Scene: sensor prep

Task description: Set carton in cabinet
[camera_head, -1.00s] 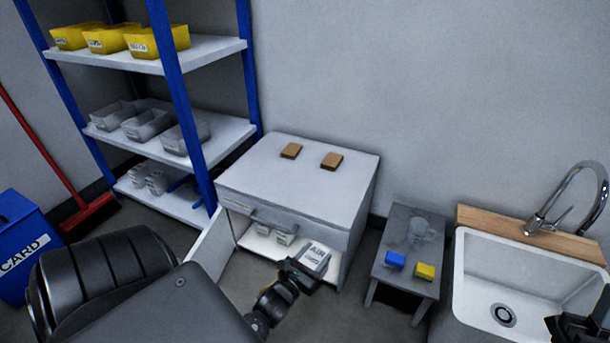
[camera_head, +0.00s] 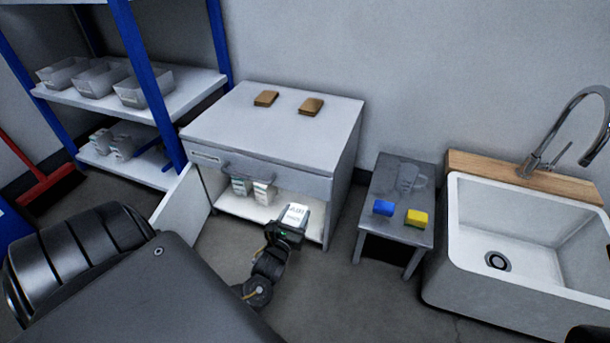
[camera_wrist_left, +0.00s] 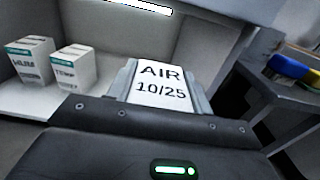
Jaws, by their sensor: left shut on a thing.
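The carton (camera_head: 296,213), white with dark print, is held in my left gripper (camera_head: 291,224) at the right part of the cabinet's open front. In the left wrist view the carton (camera_wrist_left: 161,84) reads "AIR 10/25" and sits between the two fingers (camera_wrist_left: 165,95). The cabinet (camera_head: 262,160) is grey, with a drawer on top and its door (camera_head: 182,212) swung open to the left. Two white and green cartons (camera_head: 240,186) (camera_head: 263,193) stand inside on the left; they also show in the left wrist view (camera_wrist_left: 28,62) (camera_wrist_left: 74,68). My right gripper is not clearly seen.
Two brown blocks (camera_head: 266,98) (camera_head: 311,106) lie on the cabinet top. A small grey table (camera_head: 385,232) with a blue sponge (camera_head: 383,208), a yellow sponge (camera_head: 417,217) and a clear jug stands right of it. A sink (camera_head: 465,230) is further right, a blue-post shelf (camera_head: 190,90) left.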

